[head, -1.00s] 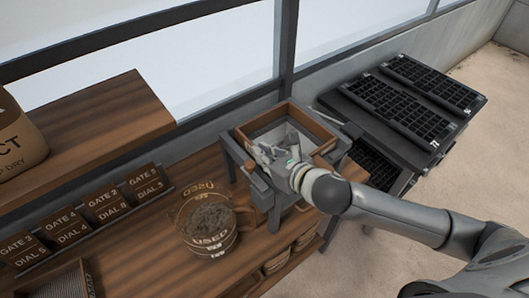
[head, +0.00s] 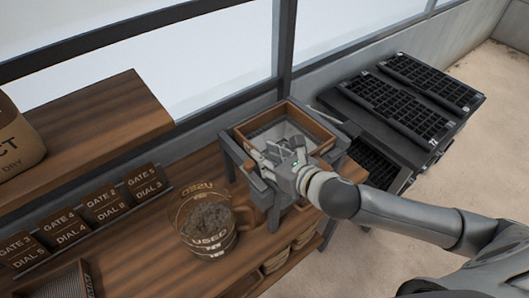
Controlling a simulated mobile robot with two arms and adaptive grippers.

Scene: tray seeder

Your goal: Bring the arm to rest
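My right arm reaches in from the lower right. Its gripper (head: 272,153) is over the front part of the seeder (head: 240,132), a wooden-rimmed box on a dark metal frame. The fingers overlap the grey box interior, and I cannot tell whether they are open or shut or touch the seeder. I see nothing clearly held between them. The gripper and wrist hide part of the seeder's front and right side. My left gripper is not in view.
A clear bucket marked USED (head: 207,244), holding dark material, stands on the wooden bench (head: 150,256). Gate and dial cards (head: 105,204) stand left of it. A sack (head: 18,140) sits on the shelf. Black cell trays (head: 395,105) lie at the right. Open floor lies beyond them.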

